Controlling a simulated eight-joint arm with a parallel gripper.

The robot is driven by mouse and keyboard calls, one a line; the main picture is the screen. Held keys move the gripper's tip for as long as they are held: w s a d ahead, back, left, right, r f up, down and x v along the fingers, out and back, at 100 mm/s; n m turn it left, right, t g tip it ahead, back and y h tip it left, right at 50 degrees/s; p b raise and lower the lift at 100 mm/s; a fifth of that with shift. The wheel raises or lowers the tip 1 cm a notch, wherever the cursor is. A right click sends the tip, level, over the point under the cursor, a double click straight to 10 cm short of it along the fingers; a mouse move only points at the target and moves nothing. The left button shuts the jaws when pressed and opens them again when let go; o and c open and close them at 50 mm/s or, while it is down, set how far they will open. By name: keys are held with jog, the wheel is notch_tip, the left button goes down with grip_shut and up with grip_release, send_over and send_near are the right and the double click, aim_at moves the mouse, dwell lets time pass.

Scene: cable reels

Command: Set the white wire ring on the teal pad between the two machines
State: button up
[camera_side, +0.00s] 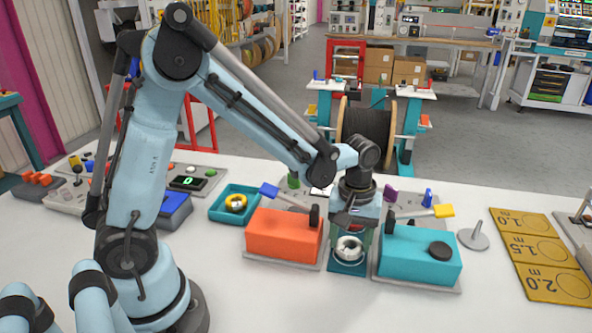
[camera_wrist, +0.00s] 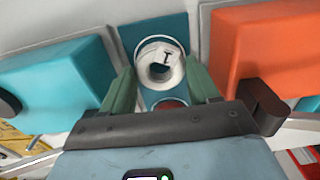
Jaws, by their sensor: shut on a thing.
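The white wire ring (camera_side: 349,253) is between the green fingers of my gripper (camera_side: 351,238), which is shut on it. In the wrist view the ring (camera_wrist: 172,57) shows with a dark mark on its top, between the fingertips (camera_wrist: 161,78). The teal pad (camera_side: 346,269) lies under the ring, between the orange machine (camera_side: 283,237) and the teal machine (camera_side: 420,257). In the wrist view the pad (camera_wrist: 180,25) shows around the ring. I cannot tell whether the ring touches the pad.
The machines stand close on both sides of my gripper, with levers ending in blue (camera_side: 268,189) and yellow (camera_side: 443,211) handles. A teal tray (camera_side: 217,216) with a yellow ring is to the left. A grey spindle (camera_side: 474,238) and a yellow measuring board (camera_side: 551,257) are to the right.

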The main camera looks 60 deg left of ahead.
jog(key=shift+f, duration=0.2)
jog(key=shift+f, duration=0.15)
jog(key=o, duration=1.2)
notch_tip(320, 180, up, 8)
jog(key=shift+r, duration=0.1)
